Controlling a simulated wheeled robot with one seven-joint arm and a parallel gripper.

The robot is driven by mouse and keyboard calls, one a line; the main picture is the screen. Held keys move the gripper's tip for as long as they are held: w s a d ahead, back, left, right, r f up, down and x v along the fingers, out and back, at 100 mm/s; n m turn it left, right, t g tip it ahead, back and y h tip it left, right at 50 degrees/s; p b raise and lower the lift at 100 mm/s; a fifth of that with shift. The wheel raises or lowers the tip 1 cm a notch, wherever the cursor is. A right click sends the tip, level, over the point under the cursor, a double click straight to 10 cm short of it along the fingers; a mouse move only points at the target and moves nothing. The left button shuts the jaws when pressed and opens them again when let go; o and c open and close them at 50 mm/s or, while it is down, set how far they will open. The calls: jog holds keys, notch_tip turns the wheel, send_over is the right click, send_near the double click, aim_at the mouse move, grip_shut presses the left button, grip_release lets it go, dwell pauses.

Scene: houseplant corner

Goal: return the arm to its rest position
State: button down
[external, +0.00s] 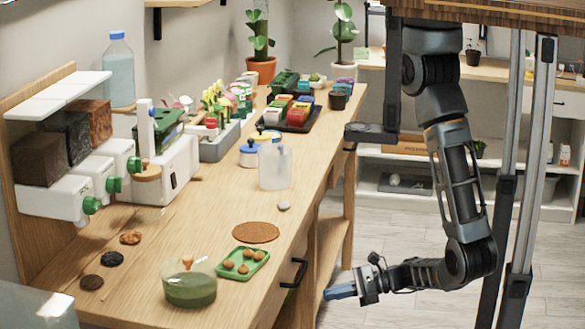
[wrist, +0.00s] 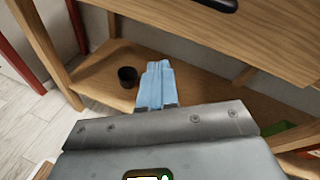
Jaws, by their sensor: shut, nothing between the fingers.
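My arm hangs down at the right of the external view, in front of the wooden bench (external: 200,235). My gripper (external: 340,291) is low, beside the bench's front face and below the worktop, pointing left. In the wrist view its blue fingers (wrist: 156,84) are together, with nothing between them. They are seen against the bench's lower shelf (wrist: 195,85). Whether the fingertips touch the bench cannot be told.
A dark pot (wrist: 127,77) stands on the lower shelf near the fingers. A drawer handle (external: 294,273) juts from the bench front. A green tray (external: 243,262) and a glass bowl (external: 189,284) sit near the worktop's front edge. Floor right of the bench is clear.

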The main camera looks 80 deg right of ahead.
jog(key=s+a+f+n+g+y, duration=0.1)
jog(key=a+f+n+g, duration=0.1)
jog(key=a+n, duration=0.3)
jog(key=s+a+f+n+g, duration=0.1)
jog(key=a+n+g, duration=0.2)
jog(key=a+n, duration=0.25)
jog(key=s+d+r+n+h+p, duration=0.1)
jog(key=s+d+r+n+h, duration=0.15)
jog(key=r+n, duration=0.3)
jog(key=s+d+r+n+h, duration=0.1)
jog(key=s+r+n+h, duration=0.25)
jog(key=r, duration=0.35)
notch_tip(320, 180, up, 19)
jog(key=n+t+y+p, duration=0.1)
jog(key=n+t, duration=0.4)
jog(key=n, duration=0.4)
jog(key=shift+w+p, duration=0.2)
jog(key=shift+p, duration=0.15)
